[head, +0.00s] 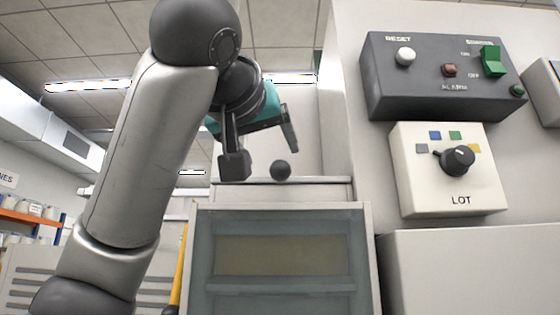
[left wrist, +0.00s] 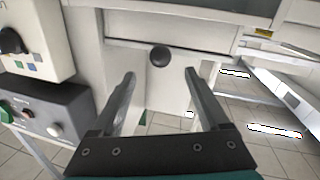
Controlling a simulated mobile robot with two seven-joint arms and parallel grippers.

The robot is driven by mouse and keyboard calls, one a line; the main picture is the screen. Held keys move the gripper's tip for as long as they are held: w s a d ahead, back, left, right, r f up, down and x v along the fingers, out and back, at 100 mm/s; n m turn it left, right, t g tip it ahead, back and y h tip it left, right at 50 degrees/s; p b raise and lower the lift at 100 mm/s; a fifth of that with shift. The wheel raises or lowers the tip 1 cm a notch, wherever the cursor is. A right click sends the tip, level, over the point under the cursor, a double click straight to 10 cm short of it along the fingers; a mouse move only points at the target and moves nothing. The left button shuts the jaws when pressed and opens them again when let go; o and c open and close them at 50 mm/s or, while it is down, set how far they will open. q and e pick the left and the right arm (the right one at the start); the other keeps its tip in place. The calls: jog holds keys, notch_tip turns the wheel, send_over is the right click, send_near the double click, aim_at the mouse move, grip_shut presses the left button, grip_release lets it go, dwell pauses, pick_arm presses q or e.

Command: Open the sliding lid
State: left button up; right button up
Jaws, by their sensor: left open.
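A dark round knob (head: 281,170) stands at the top of a pale flat lid (head: 320,183), above the glass-fronted cabinet. My left gripper (head: 262,152) is open, with its two dark fingers spread near the knob. In the left wrist view the knob (left wrist: 160,55) lies just beyond the fingertips, roughly centred between them. The open fingers (left wrist: 160,75) show no contact with it. Nothing is held. Most of the lid's top surface is hidden in the head view. My right gripper is in neither view.
The cabinet's framed glass front (head: 280,221) is below the lid. To the right are a dark control box (head: 440,100) with switches and a white LOT box (head: 425,185) with a dial. A yellow post (head: 179,270) stands left of the cabinet, partly behind my arm.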

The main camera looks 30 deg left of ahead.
aim_at(278, 167)
pick_arm(q)
jog(key=shift+p+x, duration=0.5)
jog(key=shift+x, duration=0.35)
jog(key=p+x, duration=0.2)
jog(key=x, duration=0.5)
jog(key=shift+w+a+f, duration=0.1)
jog(key=shift+w+a, duration=0.1)
jog(key=shift+w, duration=0.15)
grip_shut()
dwell(0.4)
